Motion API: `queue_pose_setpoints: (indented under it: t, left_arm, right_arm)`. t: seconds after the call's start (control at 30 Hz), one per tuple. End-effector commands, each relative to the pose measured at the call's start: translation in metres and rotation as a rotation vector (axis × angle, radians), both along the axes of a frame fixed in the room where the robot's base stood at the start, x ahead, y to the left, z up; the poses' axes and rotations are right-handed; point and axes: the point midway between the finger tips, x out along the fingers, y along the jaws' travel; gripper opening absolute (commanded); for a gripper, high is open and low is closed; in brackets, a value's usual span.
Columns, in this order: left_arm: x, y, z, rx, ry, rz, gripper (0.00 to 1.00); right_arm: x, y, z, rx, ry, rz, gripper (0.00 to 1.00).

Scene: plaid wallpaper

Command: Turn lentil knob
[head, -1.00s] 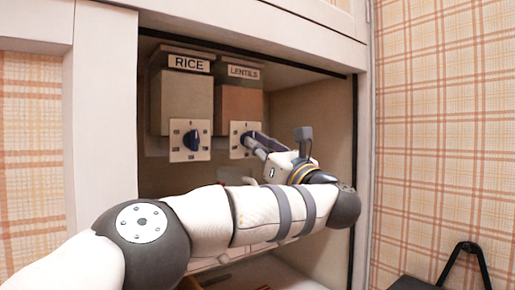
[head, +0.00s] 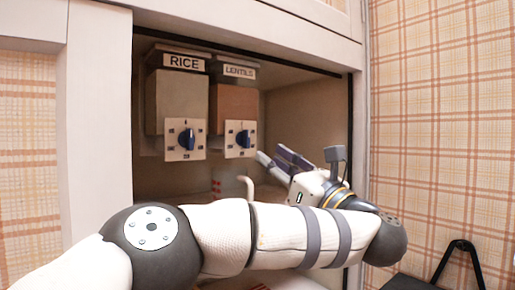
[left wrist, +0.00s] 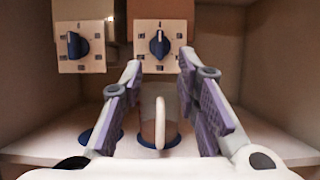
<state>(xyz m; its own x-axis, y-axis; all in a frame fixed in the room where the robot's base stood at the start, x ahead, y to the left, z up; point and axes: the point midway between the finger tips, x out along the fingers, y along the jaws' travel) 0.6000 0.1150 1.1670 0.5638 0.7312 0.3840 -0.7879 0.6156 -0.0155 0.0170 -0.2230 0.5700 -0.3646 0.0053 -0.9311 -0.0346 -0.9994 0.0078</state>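The lentil dispenser (head: 235,101) hangs in the open cabinet under a "LENTILS" label. Its blue lentil knob (head: 243,139) sits on a pale square plate. In the left wrist view the lentil knob (left wrist: 159,43) stands about upright. My left gripper (head: 273,156) is open and empty, to the right of and a little below the knob, apart from it. In the left wrist view the fingers of my left gripper (left wrist: 157,65) are spread, below the lentil plate, with nothing between the tips. My right gripper is not in view.
The rice dispenser (head: 178,100) with its blue knob (head: 187,140) hangs just left of the lentils. A pale curved handle (left wrist: 160,122) and blue discs (left wrist: 100,138) show below the dispensers. The cabinet's right wall (head: 312,110) bounds the space beside my gripper.

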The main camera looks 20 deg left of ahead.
Motion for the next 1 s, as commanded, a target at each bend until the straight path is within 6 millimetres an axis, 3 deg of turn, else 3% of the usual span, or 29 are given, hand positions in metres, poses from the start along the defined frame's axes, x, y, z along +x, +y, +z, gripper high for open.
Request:
queue_pose_setpoints:
  t: [0.17,0.57,0.67,0.77,0.83,0.93,1.0]
  left_arm:
    - [-0.018,-0.026,-0.011,0.004,0.0,-0.005,0.29]
    - [-0.023,-0.029,-0.016,-0.001,0.0,0.001,0.29]
    - [-0.016,-0.035,-0.027,0.063,0.059,-0.022,0.29]
    - [0.006,-0.054,-0.078,0.329,0.297,-0.105,0.29]
    - [0.017,-0.068,-0.137,0.586,0.518,-0.183,0.29]
    - [0.013,-0.078,-0.223,0.911,0.782,-0.286,0.29]
    - [0.0,-0.079,-0.28,1.112,0.936,-0.358,0.29]
  right_arm:
    - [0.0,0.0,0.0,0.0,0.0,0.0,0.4]
    - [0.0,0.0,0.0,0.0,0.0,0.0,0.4]
    - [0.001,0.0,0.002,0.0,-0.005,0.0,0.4]
    - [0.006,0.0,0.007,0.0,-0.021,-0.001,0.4]
    - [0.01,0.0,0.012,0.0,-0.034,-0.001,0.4]
    - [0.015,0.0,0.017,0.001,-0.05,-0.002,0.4]
    - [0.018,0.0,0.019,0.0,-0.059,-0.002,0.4]
